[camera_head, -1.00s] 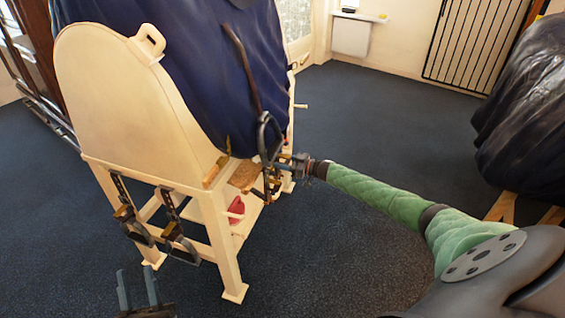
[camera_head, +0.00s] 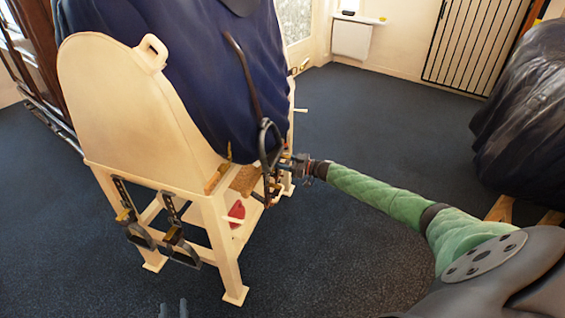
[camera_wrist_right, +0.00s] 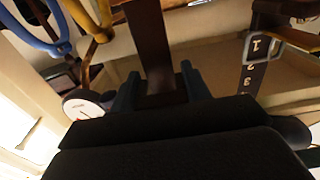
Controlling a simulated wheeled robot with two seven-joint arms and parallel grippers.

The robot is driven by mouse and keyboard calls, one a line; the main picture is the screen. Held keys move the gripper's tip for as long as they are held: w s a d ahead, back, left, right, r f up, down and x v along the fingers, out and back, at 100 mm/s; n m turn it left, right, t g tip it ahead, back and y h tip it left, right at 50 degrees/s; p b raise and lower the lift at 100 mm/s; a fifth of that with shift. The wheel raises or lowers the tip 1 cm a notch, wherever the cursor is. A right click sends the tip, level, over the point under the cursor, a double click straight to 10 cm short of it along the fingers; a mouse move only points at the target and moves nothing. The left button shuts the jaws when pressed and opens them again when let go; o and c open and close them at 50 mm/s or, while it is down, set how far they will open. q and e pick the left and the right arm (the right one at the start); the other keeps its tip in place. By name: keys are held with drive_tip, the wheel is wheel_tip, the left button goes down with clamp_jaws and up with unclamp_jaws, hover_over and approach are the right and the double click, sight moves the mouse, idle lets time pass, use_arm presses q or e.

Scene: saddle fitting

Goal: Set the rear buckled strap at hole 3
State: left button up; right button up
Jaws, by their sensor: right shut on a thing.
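The right wrist view shows my right gripper (camera_wrist_right: 160,92) shut on a brown strap (camera_wrist_right: 150,40) that runs up between its fingers. To its right hangs a dark numbered strap (camera_wrist_right: 253,78) with a pale metal buckle (camera_wrist_right: 262,46). The figure 1 shows inside the buckle frame, with 2 and 3 below it. Which hole the pin sits in cannot be told. In the head view my right gripper (camera_head: 284,168) is at the stand's far right side, beside the hanging straps, its fingertips partly hidden. My left gripper (camera_head: 173,309) barely shows at the bottom edge, fingers apart and empty.
A cream wooden stand (camera_head: 120,95) carries a dark blue cover (camera_head: 205,75). Two dark straps with stirrup-like ends (camera_head: 132,228) hang on its near side. A red object (camera_head: 237,210) sits on the lower shelf. The carpet (camera_head: 350,240) around is clear.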

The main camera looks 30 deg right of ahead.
drive_tip(key=shift+r, duration=0.1)
drive_tip(key=o, duration=1.4)
use_arm(q)
wheel_tip(320, 180, down, 7)
drive_tip(key=s+g, duration=0.1)
drive_tip(key=g, duration=0.1)
drive_tip(key=shift+s+y+p, duration=0.2)
drive_tip(key=shift+y+p, duration=0.1)
use_arm(e)
drive_tip(key=v, duration=0.7)
drive_tip(key=shift+s+d, duration=0.25)
drive_tip(key=shift+s, duration=0.1)
use_arm(q)
drive_tip(key=shift+r, duration=0.2)
